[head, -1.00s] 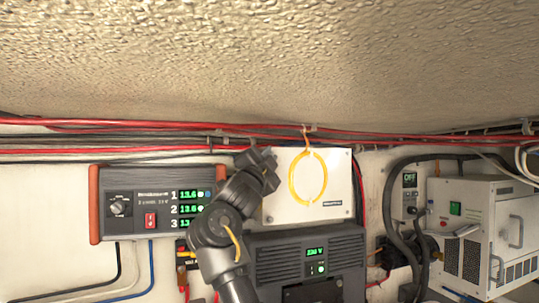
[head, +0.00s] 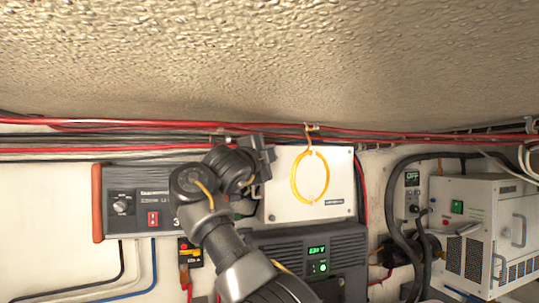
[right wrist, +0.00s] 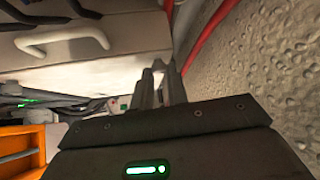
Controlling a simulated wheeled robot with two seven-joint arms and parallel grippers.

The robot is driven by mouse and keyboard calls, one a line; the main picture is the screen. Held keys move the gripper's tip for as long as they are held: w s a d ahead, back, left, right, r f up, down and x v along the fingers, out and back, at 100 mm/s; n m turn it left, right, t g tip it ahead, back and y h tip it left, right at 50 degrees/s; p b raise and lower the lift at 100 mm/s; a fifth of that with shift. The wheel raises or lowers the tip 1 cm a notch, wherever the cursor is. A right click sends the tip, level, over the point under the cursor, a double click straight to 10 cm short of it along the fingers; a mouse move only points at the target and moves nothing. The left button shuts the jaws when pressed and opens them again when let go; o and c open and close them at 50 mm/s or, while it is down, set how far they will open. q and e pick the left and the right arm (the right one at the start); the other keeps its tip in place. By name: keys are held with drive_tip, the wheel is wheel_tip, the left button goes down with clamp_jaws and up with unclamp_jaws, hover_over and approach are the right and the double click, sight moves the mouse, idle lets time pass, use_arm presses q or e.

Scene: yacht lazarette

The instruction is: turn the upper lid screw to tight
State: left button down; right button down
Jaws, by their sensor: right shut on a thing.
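The white box lid (head: 283,205) is on the wall at centre, with a yellow cable loop (head: 296,180) hanging in front of it. My right gripper (head: 270,150) is at the lid's upper left corner. In the right wrist view its two fingers (right wrist: 160,75) are nearly together at the edge of a pale surface. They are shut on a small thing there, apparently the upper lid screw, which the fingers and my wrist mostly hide. I cannot make out its turn position. My left gripper is in neither view.
Red and black cables (head: 420,136) run just above the lid under the rough ceiling (head: 270,60). A charger (head: 130,205) is left, partly behind my arm. A dark 230 V unit (head: 345,255) sits below the lid. A white unit with handles (head: 480,225) stands right.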

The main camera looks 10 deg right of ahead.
drive_tip(key=c, duration=1.4)
unclamp_jaws()
drive_tip(key=shift+o, duration=0.2)
drive_tip(key=b+v, duration=1)
drive_tip(key=v, duration=0.1)
drive_tip(key=shift+b, duration=0.3)
drive_tip(key=shift+d, duration=0.1)
